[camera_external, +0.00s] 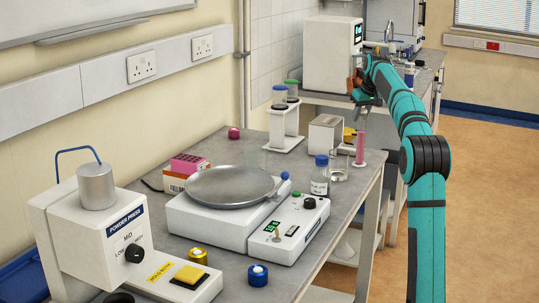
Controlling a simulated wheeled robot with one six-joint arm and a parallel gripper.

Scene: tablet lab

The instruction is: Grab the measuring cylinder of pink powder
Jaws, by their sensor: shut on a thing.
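The measuring cylinder of pink powder (360,149) is upright near the right edge of the grey bench, with pink powder in its lower part and a clear upper part. The fingertips are small and partly hidden by my arm. The cylinder's base appears at bench level; I cannot tell whether it touches the bench.
A glass beaker (339,167) and a blue-capped bottle (320,177) stand close to the left of the cylinder. A metal box (325,133) is behind them. A white rack (284,127) with capped jars and a balance-like device (237,216) stand farther left. The floor at right is clear.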

